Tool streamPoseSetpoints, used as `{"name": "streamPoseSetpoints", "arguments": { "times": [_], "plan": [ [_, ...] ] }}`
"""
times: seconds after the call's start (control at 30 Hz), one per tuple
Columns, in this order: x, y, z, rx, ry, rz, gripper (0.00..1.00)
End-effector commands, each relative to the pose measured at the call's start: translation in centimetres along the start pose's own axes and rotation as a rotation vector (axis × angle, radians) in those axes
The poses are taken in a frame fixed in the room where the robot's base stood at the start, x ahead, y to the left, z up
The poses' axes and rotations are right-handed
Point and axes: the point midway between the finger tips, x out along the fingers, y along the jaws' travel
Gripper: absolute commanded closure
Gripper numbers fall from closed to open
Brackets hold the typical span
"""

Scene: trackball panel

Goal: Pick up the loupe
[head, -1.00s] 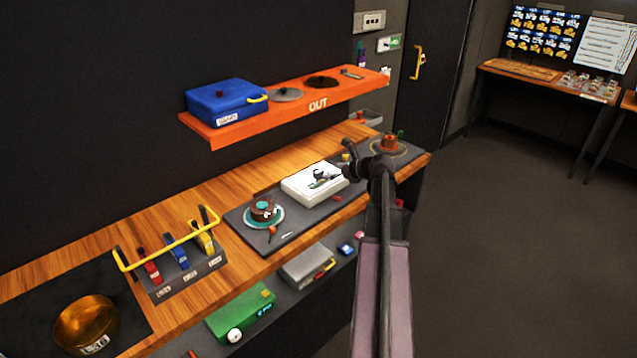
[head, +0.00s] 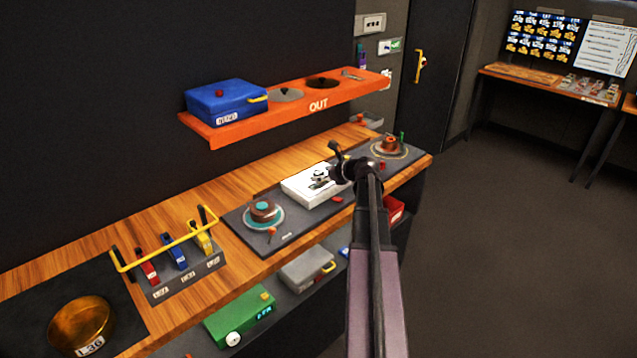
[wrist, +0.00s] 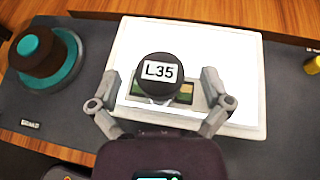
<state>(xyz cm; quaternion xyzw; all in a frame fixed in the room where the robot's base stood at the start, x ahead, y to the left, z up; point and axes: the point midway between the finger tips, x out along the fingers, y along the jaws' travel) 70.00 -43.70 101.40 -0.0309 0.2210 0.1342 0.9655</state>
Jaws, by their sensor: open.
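The loupe (wrist: 159,72) has a round black top with a white L35 label and a clear lower part. It sits on a dark strip with green and tan patches, on a white lit panel (wrist: 240,60). In the head view the loupe (head: 319,174) is small on the white panel (head: 300,193), close to my wrist. My gripper (wrist: 160,80) is open, with one finger on each side of the loupe and a gap on both sides. Neither finger appears to touch it. The exact height of the fingertips is hard to tell.
A teal-ringed trackball (wrist: 45,55) stands left of the panel on a dark mat. A yellow item (wrist: 313,64) lies at the right. An orange OUT shelf (head: 240,130) with a blue box (head: 226,100) overhangs behind. A yellow-railed switch block (head: 187,280) stands further left.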

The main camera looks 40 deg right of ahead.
Motion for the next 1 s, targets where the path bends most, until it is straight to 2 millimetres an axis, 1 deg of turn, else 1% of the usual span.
{"name": "streamPoseSetpoints", "arguments": {
  "times": [0.03, 0.13, 0.67, 0.77, 0.8, 0.87, 0.9, 0.97, 1.0],
  "plan": [
    [0.52, -0.04, -0.11, 0.0, 0.0, 0.001, 0.01],
    [0.81, -0.02, -0.03, 0.0, 0.0, 0.0, 0.01],
    [0.71, -0.05, -0.01, 0.001, 0.0, -0.001, 0.01],
    [0.7, -0.06, -0.01, 0.001, 0.0, -0.001, 0.28],
    [0.7, -0.07, -0.01, 0.001, 0.0, -0.001, 0.4],
    [0.69, -0.07, -0.02, 0.001, 0.0, -0.001, 0.58],
    [0.69, -0.08, -0.02, 0.001, 0.0, -0.002, 0.7],
    [0.69, -0.08, -0.03, 0.001, 0.0, -0.002, 0.88],
    [0.68, -0.08, -0.03, 0.001, 0.0, -0.002, 0.9]
  ]
}}
